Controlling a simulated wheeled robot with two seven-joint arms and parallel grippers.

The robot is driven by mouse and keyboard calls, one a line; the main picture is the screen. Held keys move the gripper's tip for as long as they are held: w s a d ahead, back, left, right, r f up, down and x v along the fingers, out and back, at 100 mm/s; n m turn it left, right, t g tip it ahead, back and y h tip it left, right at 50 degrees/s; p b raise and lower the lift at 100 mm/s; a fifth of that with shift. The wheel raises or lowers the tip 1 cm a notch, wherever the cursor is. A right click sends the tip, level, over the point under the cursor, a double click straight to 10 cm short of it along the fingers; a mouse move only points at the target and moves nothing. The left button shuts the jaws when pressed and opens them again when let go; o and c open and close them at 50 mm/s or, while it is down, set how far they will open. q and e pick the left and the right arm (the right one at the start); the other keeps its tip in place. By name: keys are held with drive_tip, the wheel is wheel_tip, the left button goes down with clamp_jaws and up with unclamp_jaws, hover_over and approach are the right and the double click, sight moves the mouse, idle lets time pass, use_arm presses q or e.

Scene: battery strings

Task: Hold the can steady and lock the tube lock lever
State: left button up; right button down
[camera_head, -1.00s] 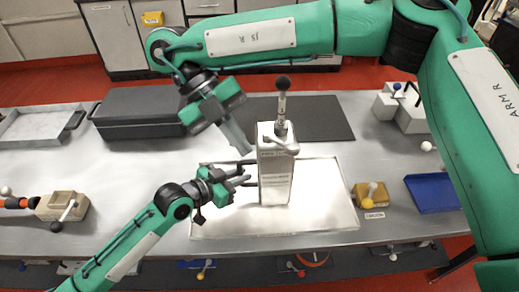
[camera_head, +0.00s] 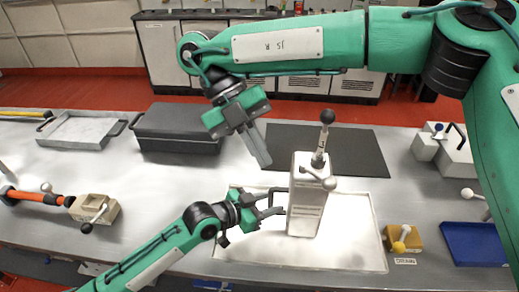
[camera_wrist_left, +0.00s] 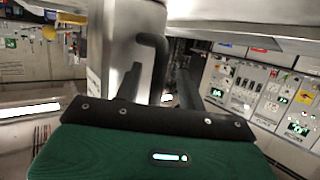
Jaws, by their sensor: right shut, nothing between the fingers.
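The can (camera_head: 306,216) is a tall pale metal box standing upright on a white tray (camera_head: 355,245). From its top rises a rod with a black knob (camera_head: 327,116). A pale lever (camera_head: 317,176), probably the tube lock lever, lies across the top. A dark bent handle (camera_wrist_left: 156,62) sticks out of the can's left side. My left gripper (camera_head: 275,203) is at this handle; in the left wrist view its fingers (camera_wrist_left: 158,85) are apart with the handle between them. My right gripper (camera_head: 264,160) is shut and empty, above and left of the can's top, apart from it.
A dark grey case (camera_head: 180,128) and a metal tray (camera_head: 75,130) stand at the back left. A dark mat (camera_head: 350,152) lies behind the can. A yellow block with a lever (camera_head: 401,240) and a blue bin (camera_head: 474,244) are at the right.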

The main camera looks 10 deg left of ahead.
use_arm(q)
drive_tip(key=v, duration=1.2)
